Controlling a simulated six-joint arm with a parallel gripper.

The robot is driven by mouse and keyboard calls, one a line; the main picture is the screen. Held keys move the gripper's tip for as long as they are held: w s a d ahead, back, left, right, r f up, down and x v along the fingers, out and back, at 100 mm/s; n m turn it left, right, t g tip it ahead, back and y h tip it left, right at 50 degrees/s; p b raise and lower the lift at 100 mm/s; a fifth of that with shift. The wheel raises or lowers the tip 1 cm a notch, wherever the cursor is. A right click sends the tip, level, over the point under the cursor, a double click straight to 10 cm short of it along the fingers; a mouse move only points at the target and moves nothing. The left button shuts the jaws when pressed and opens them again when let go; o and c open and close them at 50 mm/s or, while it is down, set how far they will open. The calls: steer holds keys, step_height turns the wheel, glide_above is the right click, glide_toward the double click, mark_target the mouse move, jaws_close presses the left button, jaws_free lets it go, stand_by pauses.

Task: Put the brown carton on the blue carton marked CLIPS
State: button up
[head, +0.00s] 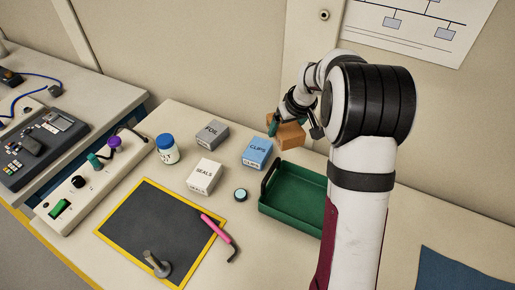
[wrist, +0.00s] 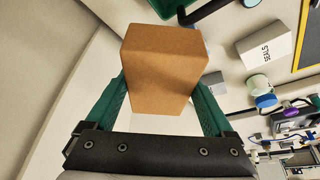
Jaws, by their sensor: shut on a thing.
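The brown carton (head: 291,137) is between the fingers of my gripper (head: 292,127), just right of and behind the blue carton in the head view. In the wrist view the brown carton (wrist: 163,62) fills the space between the teal fingers of my gripper (wrist: 161,103), which is shut on it. It appears raised off the table, but its underside is hidden. The blue carton marked CLIPS (head: 257,153) stands on the table with its top bare. In the wrist view the brown carton hides nearly all of it.
A grey FOIL carton (head: 211,135) and a white SEALS carton (head: 205,176) stand left of the blue carton. A green tray (head: 290,213) lies in front, with a small teal-lidded jar (head: 240,195) beside it. A blue-lidded bottle (head: 166,150) stands farther left. The wall is close behind.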

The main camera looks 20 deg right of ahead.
steer(key=shift+s+d+r, duration=0.1)
steer(key=shift+s+d, duration=0.05)
steer(key=shift+d, duration=0.45)
steer(key=shift+s+d, duration=0.15)
steer(key=shift+d, duration=0.4)
steer(key=shift+d+m, duration=0.2)
steer(key=shift+m, duration=0.1)
glide_above(257, 146)
steer(key=s, duration=0.2)
steer(key=f, duration=0.6)
steer(key=shift+w+d+f, duration=0.1)
steer(key=shift+d+f, duration=0.15)
steer(key=shift+w+a+f, duration=0.15)
steer(key=shift+f, duration=0.95)
steer(key=shift+w+a+f, duration=0.1)
steer(key=shift+f, duration=1)
steer(key=shift+f, duration=0.1)
